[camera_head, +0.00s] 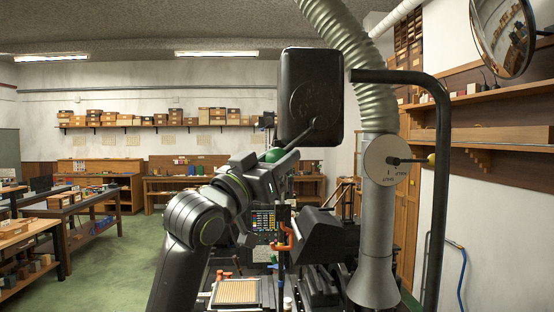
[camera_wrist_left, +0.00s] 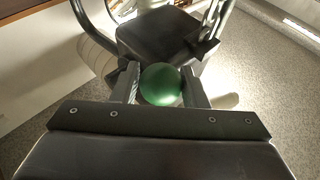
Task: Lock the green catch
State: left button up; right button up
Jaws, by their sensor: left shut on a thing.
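The green catch's round knob (camera_head: 273,155) sits at the end of a thin dark rod that runs up to a black rounded box (camera_head: 310,92) in the head view. My left gripper (camera_head: 280,161) reaches up from below to this knob. In the left wrist view the green knob (camera_wrist_left: 161,85) lies between the two fingers of my left gripper (camera_wrist_left: 161,88), which is shut on it. The black box (camera_wrist_left: 160,38) shows just beyond the knob there. The rod is mostly hidden in the wrist view. My right gripper is not in view.
A ribbed hose and pipe (camera_head: 377,215) stand right of the box, with a round labelled disc (camera_head: 387,161) and a yellow-knobbed lever (camera_head: 431,159). A black tubular frame (camera_head: 440,190) bends around them. Below are a keypad (camera_head: 263,220), an orange handle (camera_head: 282,238) and a tray (camera_head: 212,296).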

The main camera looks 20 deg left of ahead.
pick_arm(q)
grip_shut()
jog(key=shift+r, duration=0.15)
jog(key=shift+a+r, duration=0.15)
jog(key=shift+s+a+r+m+g, duration=0.15)
jog(key=shift+a+r+m+g, duration=0.2)
jog(key=shift+r+m+g, duration=0.3)
jog(key=shift+s+a+r+m+g, duration=0.15)
jog(key=shift+a+r+m+g, duration=0.25)
jog(key=shift+r+m, duration=0.3)
jog(key=shift+s+a+r+m+g+y, duration=0.15)
jog(key=shift+r+m+g+y, duration=0.2)
jog(key=shift+r+m+g, duration=0.6)
jog(key=shift+a+r+m+g+y, duration=0.15)
jog(key=shift+r+m+g+y, duration=0.2)
jog(key=shift+r+m+g, duration=0.55)
jog(key=shift+r, duration=0.1)
